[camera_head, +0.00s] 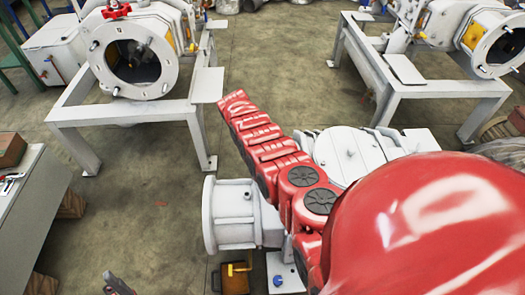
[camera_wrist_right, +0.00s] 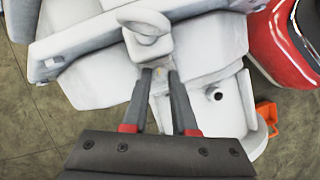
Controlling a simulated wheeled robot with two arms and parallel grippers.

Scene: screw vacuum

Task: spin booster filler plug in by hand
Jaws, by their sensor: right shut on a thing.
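Just beyond is a light grey fitting with a round ring top (camera_wrist_right: 146,22) on the white booster body (camera_wrist_right: 105,75). I cannot tell whether the plug is in its hole. In the head view the booster (camera_head: 350,150) is partly covered by my red right arm, which hides the right gripper. A dark tip of my left gripper (camera_head: 118,286) shows at the bottom left.
A grey round flange (camera_head: 225,215) stands left of my arm. White frames carry flanged machines at the back left (camera_head: 135,60) and back right (camera_head: 495,45). A grey bench (camera_head: 30,215) is at the left. An orange container (camera_head: 233,278) sits on the floor. Floor between is clear.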

